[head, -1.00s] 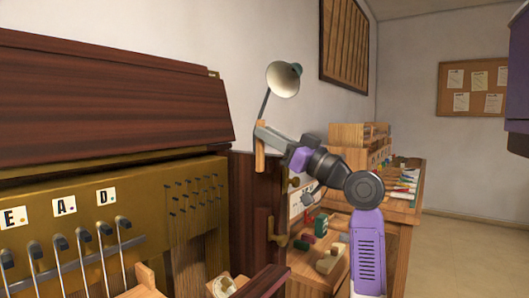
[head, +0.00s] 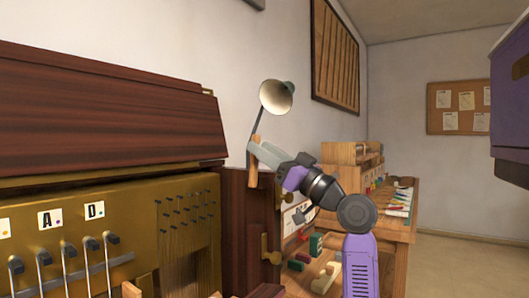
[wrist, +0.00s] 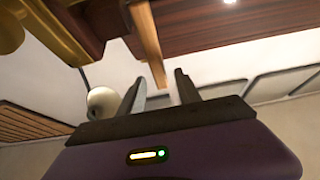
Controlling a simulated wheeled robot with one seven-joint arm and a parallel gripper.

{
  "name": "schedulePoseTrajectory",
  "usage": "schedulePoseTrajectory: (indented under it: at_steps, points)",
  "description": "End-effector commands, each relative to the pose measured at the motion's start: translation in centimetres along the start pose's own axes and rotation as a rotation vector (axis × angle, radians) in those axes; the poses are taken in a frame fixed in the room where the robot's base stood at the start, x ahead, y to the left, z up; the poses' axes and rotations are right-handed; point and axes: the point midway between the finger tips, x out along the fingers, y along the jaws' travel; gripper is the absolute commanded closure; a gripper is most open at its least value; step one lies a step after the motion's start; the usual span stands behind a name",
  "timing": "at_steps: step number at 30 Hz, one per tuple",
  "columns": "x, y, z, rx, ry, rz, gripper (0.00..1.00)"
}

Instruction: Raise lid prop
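The lid prop is a slim wooden stick (head: 253,162), standing near upright by the right end of the dark red-brown lid (head: 110,110). The lid lies along the top of the piano case. My gripper (head: 261,150) reaches in from the right at the height of the stick. In the wrist view, the stick (wrist: 147,42) runs from beside the lid (wrist: 225,25) towards the gap between my two fingers (wrist: 160,78). The fingers are apart, with space on both sides of the stick's end. I cannot tell whether either finger touches it.
A desk lamp (head: 277,97) stands close behind my gripper. A brass panel with levers (head: 100,240) fills the lower left. A wooden workbench (head: 395,228) with small items is at the right. Open floor (head: 470,265) lies right of it.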

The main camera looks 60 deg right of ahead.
Motion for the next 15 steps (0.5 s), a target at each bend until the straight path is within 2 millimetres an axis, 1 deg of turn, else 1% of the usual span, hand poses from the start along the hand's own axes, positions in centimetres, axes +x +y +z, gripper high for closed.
schedulePoseTrajectory:
  at_steps: [5,8,11,15]
  points:
    - [0.0,0.0,0.1,0.001,-0.002,-0.001,0.60]
    - [-0.3,0.0,0.1,0.001,-0.002,0.000,0.60]
    - [-1.3,0.0,0.1,0.001,-0.002,0.000,0.60]
    - [-3.7,0.1,0.2,0.001,-0.002,0.002,0.60]
